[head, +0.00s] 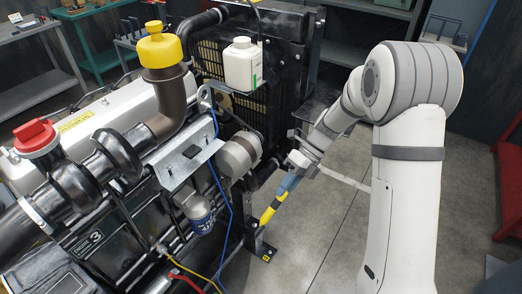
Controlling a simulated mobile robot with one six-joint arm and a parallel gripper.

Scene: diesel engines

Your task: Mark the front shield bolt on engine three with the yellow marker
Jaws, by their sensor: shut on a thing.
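Engine three (88,243), a black diesel engine with an "ENGINE 3" plate, fills the left of the head view. A bare metal shield plate (186,167) sits on its side below the brown elbow pipe. Small bolt-like details show on the plate, but I cannot clearly tell the front bolt. My gripper (291,174) is shut on the yellow marker (269,212), right of the engine and in front of the radiator's lower corner.
A yellow cap (159,46) tops the elbow pipe and a red cap (36,137) sits at left. A white bottle (242,63) stands by the radiator (285,75). A blue cable (222,180) hangs beside the shield. Open floor (325,235) lies at right.

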